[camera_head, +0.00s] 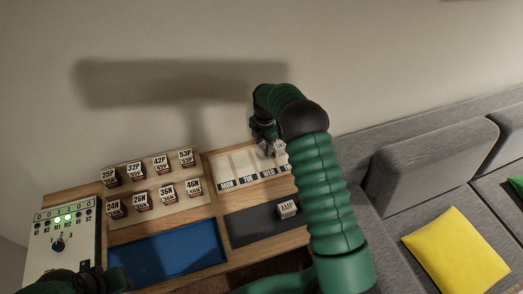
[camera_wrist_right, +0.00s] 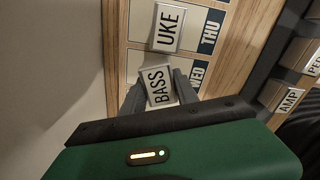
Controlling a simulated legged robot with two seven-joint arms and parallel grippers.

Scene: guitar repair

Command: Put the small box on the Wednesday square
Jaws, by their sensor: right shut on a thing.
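The small white box labelled BASS (camera_wrist_right: 158,86) is between the fingers of my right gripper (camera_wrist_right: 160,92), which is shut on it. The box is at the Wednesday square (camera_wrist_right: 187,92), whose WED label shows beside it; I cannot tell if it touches the board. In the head view my right gripper (camera_head: 266,146) is over the day board (camera_head: 237,163), partly hidden by its own arm. A box labelled UKE (camera_wrist_right: 167,27) sits on the Thursday square (camera_wrist_right: 199,40). Part of my left arm shows at the lower left of the head view; its fingers are not clear.
Several labelled boxes stand in two rows on a left panel (camera_head: 155,222). A blue tray (camera_head: 180,250) is empty. The AMP box (camera_head: 287,209) sits on a dark mat (camera_head: 252,226). A switch box with green lights (camera_head: 62,240) stands at left. A grey sofa (camera_head: 425,165) is at right.

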